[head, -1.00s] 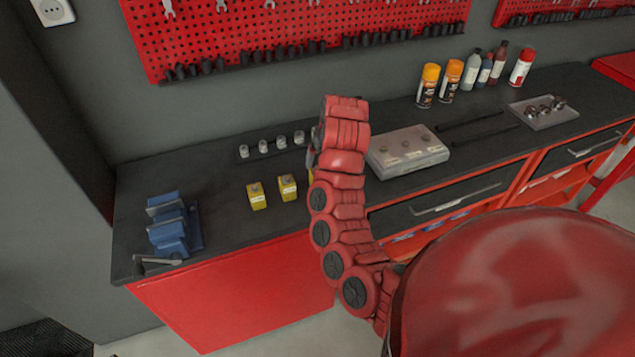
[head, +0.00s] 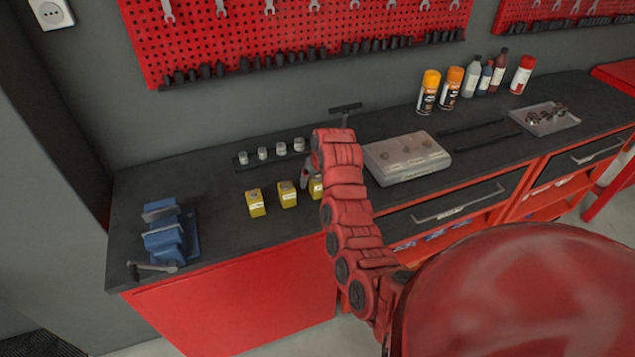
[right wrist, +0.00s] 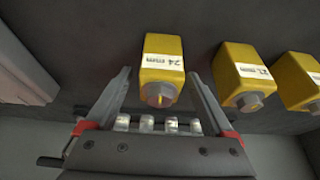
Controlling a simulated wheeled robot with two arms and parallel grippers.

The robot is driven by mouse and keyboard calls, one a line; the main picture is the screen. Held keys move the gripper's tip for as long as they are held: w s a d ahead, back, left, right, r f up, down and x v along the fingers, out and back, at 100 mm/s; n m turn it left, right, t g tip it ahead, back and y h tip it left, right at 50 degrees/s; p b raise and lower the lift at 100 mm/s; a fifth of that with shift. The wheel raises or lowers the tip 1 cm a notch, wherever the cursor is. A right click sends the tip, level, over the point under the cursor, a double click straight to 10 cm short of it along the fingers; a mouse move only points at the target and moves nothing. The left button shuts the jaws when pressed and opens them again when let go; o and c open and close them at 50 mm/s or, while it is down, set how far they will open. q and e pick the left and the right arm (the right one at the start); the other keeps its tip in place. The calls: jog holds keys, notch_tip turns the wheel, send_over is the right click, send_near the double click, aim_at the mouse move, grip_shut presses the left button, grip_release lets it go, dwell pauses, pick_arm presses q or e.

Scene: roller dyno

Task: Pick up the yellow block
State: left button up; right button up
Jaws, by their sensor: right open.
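Three yellow blocks with metal bolts on them stand in a row on the dark bench top: a left one (head: 255,203), a middle one (head: 288,195) and a right one (head: 316,188), which my right arm partly hides. In the right wrist view, the block labelled 24 mm (right wrist: 163,65) lies ahead, between the lines of my right gripper's fingers (right wrist: 159,74). The gripper is open and holds nothing. Another yellow block (right wrist: 243,75) and a third (right wrist: 300,80) are to its right, outside the fingers. My left gripper is not in view.
A row of silver sockets (head: 263,153) stands behind the blocks. A grey case (head: 407,158) is to their right, and a blue vise (head: 168,240) to their left. Spray cans (head: 428,92) and bottles stand at the back. The bench between vise and blocks is clear.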

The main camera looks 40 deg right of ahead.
jog(key=shift+w+f, duration=0.25)
jog(key=shift+f, duration=0.35)
grip_shut()
